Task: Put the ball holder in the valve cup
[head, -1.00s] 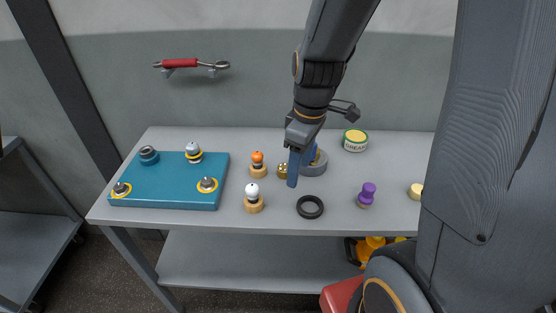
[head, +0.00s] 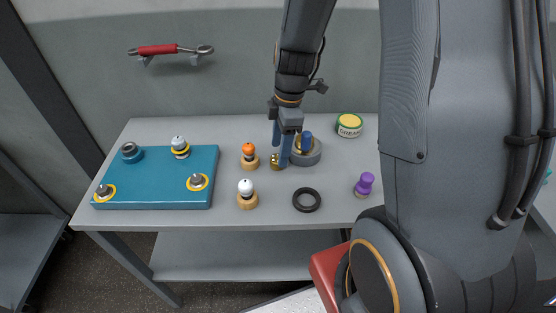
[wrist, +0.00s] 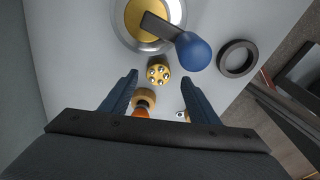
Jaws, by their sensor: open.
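The ball holder (head: 276,162) looks like a small brass cylinder near the middle of the table. In the wrist view it is a gold disc (wrist: 158,74) with several silver balls in its top. My gripper (head: 281,154) is open, with blue fingers pointing down by the ball holder. In the wrist view, the ball holder shows between and just past the fingertips (wrist: 160,79), not clasped. A dark, open-topped round cup (head: 131,152) at the back left of the teal block (head: 150,187) may be the valve cup; I cannot tell for sure.
Orange-topped (head: 249,150) and white-topped (head: 246,188) pegs stand left. A black ring (head: 299,205), purple knob (head: 364,184) and grease tin (head: 349,124) lie right.

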